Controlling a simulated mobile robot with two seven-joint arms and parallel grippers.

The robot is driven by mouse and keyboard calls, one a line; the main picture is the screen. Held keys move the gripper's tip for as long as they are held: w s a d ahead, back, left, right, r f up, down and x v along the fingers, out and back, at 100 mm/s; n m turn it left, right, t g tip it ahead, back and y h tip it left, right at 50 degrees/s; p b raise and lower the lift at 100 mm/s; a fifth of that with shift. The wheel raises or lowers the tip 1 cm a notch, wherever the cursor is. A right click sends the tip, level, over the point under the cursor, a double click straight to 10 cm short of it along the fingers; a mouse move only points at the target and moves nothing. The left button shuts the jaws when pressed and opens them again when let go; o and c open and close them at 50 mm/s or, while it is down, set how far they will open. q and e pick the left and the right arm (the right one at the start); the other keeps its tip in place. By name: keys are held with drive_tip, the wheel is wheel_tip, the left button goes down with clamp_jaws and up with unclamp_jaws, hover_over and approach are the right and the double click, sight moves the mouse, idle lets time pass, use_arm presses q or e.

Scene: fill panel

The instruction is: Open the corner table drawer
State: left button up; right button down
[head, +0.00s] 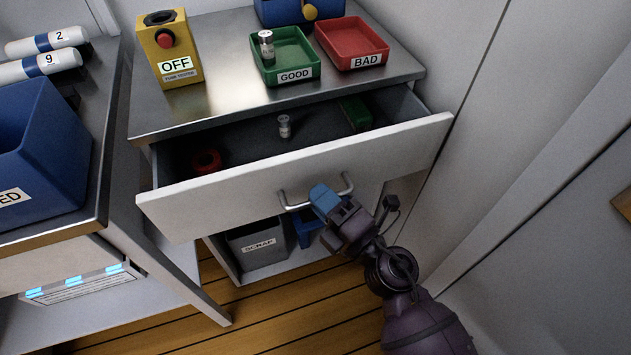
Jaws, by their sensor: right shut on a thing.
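The corner table (215,105) has a metal top and a wide white drawer (235,190). The drawer stands pulled out, and its inside shows. In it lie a red round thing (207,162), a small vial (284,126) and a green thing (355,113). A metal bar handle (288,200) is on the drawer front. My right gripper (322,198) has blue fingertips and is shut on the handle near its middle. Its fingers hide part of the bar. My left gripper is not in view.
On the tabletop stand a yellow OFF box (170,48), a green GOOD tray (285,57) with a vial, a red BAD tray (350,42) and a blue box (290,8). A grey SCRAP bin (258,245) sits below the drawer. A wall is close at right; another table (95,190) is at left.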

use_arm(q)
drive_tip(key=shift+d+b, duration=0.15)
drive_tip(key=shift+b, duration=0.15)
use_arm(e)
drive_tip(key=s+d, duration=0.2)
drive_tip(key=s, duration=0.6)
drive_tip(key=s+d, duration=0.3)
drive_tip(key=s, duration=0.6)
drive_tip(key=shift+d, duration=0.2)
drive_tip(key=c, duration=1.5)
unclamp_jaws()
drive_tip(key=o, duration=0.3)
drive_tip(key=shift+s+d, duration=0.1)
drive_tip(key=shift+s, duration=0.05)
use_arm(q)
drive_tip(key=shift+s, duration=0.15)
